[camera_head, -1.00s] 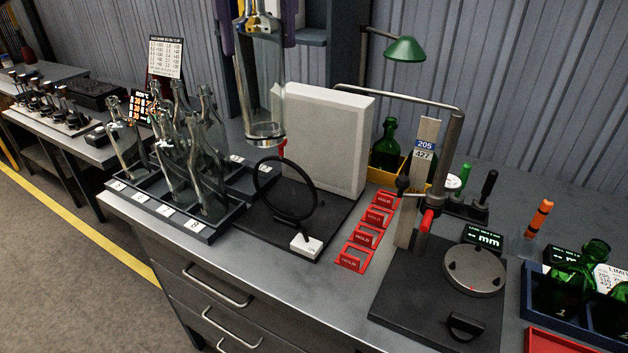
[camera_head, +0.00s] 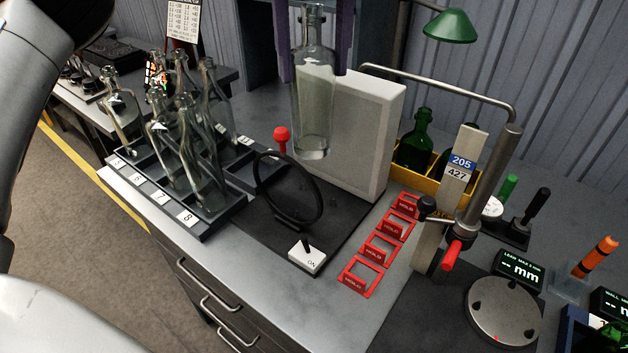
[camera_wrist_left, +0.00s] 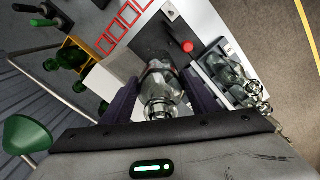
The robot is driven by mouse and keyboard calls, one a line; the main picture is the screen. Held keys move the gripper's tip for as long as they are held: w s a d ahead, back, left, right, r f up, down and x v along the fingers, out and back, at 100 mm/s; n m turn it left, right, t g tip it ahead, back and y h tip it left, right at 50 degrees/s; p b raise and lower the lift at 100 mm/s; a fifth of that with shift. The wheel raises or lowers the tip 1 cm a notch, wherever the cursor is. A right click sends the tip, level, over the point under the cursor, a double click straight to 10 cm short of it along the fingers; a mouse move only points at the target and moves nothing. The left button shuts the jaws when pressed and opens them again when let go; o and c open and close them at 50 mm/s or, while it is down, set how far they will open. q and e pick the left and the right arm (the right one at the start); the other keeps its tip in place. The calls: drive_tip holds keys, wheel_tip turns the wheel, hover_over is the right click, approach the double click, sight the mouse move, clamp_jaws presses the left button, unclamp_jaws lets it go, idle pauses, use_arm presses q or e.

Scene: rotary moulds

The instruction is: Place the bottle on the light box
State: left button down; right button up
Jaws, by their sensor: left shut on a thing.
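The clear glass bottle (camera_head: 313,115) hangs upright in my left gripper (camera_head: 314,42), whose purple fingers are shut on its upper part. The wrist view also shows the bottle (camera_wrist_left: 160,85) between the fingers of my left gripper (camera_wrist_left: 163,92). The light box has a pale upright panel (camera_head: 370,135) and a black base (camera_head: 330,232). The bottle overlaps the panel's left part in the head view, and its bottom appears above the base; the exact gap cannot be told. My right gripper is not in view.
A black ring (camera_head: 288,190) on a stand and a red knob (camera_head: 281,134) are close to the bottle. A rack (camera_head: 205,222) of clear bottles stands left. Red HOLD frames (camera_head: 360,277) and a gauge post (camera_head: 450,190) stand right.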

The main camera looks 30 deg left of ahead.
sight(311, 135)
use_arm(q)
drive_tip(key=f, duration=0.3)
drive_tip(key=shift+a+f, duration=0.15)
drive_tip(key=shift+a, duration=0.05)
wheel_tip(311, 135, down, 5)
drive_tip(key=shift+f+b, duration=0.1)
drive_tip(key=shift+b, duration=0.3)
drive_tip(key=shift+f, duration=2.4)
drive_tip(key=c, duration=0.7)
unclamp_jaws()
drive_tip(key=shift+f, duration=0.15)
wheel_tip(311, 135, up, 12)
drive_tip(key=shift+r+p, duration=0.15)
drive_tip(key=shift+p, duration=0.55)
